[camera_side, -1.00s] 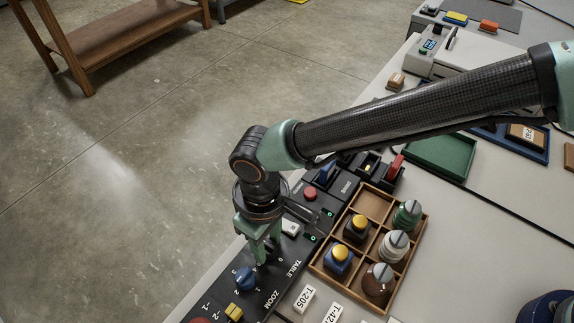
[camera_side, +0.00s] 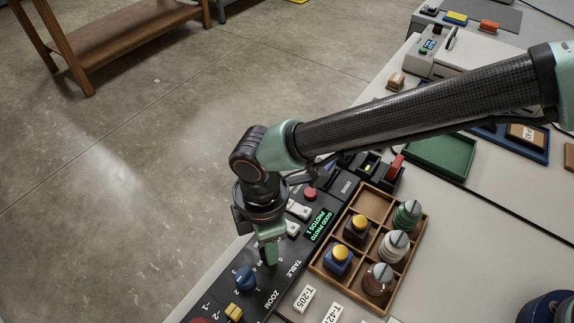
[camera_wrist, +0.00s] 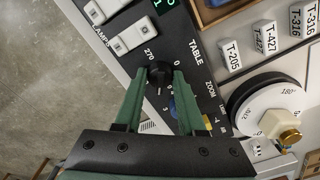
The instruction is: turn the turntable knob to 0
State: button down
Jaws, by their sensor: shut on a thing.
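The black turntable knob (camera_wrist: 160,72) stands on a dark control panel (camera_wrist: 197,72) beside the white word TABLE. Marks 270 and 0 are printed around it. My gripper (camera_wrist: 163,78) is shut on the knob, with one green finger on each side. A short white line on the knob points to the lower part of the wrist view; which mark it meets is hard to tell. In the side view my gripper (camera_side: 268,262) hides the knob. The white turntable disc (camera_wrist: 266,97) carries a 180° mark and a small brass-coloured piece.
A blue ZOOM knob (camera_side: 245,278) and a yellow control (camera_side: 234,312) sit close by on the panel. White lamp switches (camera_wrist: 131,38) lie on the other side.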

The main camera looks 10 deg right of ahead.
jog(key=n, duration=0.6)
jog(key=shift+r+n, duration=0.1)
jog(key=shift+n, duration=0.2)
jog(key=n, duration=1.2)
jog(key=shift+n, duration=0.3)
jog(key=n, duration=0.6)
jog(key=shift+n, duration=0.3)
jog(key=c, duration=0.5)
grip_release()
notch_tip(320, 180, up, 12)
